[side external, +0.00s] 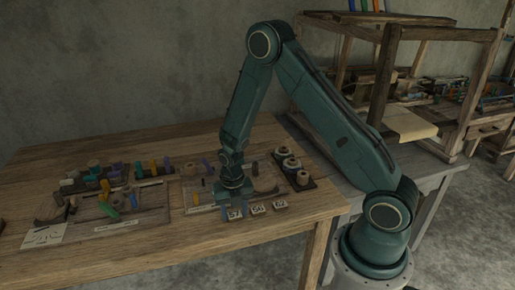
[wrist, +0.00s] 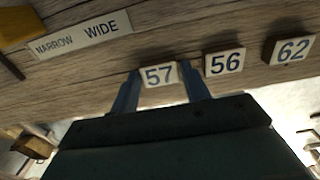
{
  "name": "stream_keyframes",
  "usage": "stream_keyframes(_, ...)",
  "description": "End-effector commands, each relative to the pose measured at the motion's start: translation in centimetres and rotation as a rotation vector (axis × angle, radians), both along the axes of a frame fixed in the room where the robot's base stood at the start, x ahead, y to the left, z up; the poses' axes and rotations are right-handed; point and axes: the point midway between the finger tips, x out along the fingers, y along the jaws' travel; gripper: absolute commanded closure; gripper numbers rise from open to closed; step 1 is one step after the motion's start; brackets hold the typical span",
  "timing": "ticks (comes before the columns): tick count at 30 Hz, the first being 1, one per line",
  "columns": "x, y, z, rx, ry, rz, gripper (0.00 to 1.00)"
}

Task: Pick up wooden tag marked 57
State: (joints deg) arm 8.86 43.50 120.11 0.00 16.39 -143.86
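The wooden tag marked 57 (side external: 234,215) lies near the front edge of the wooden table. My gripper (side external: 233,205) is low over the table at this tag. In the wrist view my gripper (wrist: 160,82) has one blue-grey finger on each side of the tag. The fingertips are very close to its side edges, and I cannot tell whether they touch. The fingers are spread, and the tag appears to rest on the table.
Tags marked 56 (wrist: 225,62) and 62 (wrist: 289,49) lie in a row to the right. A NARROW WIDE label (wrist: 81,37) is at the upper left. A dark tray (side external: 295,172) with spools stands behind the tags. The table's front edge is close by.

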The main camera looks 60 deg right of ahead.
Motion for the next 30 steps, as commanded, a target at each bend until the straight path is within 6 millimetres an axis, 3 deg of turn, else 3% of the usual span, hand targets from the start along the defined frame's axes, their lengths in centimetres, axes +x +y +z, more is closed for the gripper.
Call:
stream_keyframes(1, 0.0, 0.0, 0.0, 0.0, 0.0, 0.0, 0.64)
stream_keyframes(4, 0.0, 0.0, 0.0, 0.0, 0.0, 0.0, 0.82)
stream_keyframes(19, 0.0, 0.0, 0.7, 0.0, -0.001, 0.0, 0.82)
stream_keyframes(30, 0.1, 0.0, 4.5, -0.001, -0.005, 0.0, 0.82)
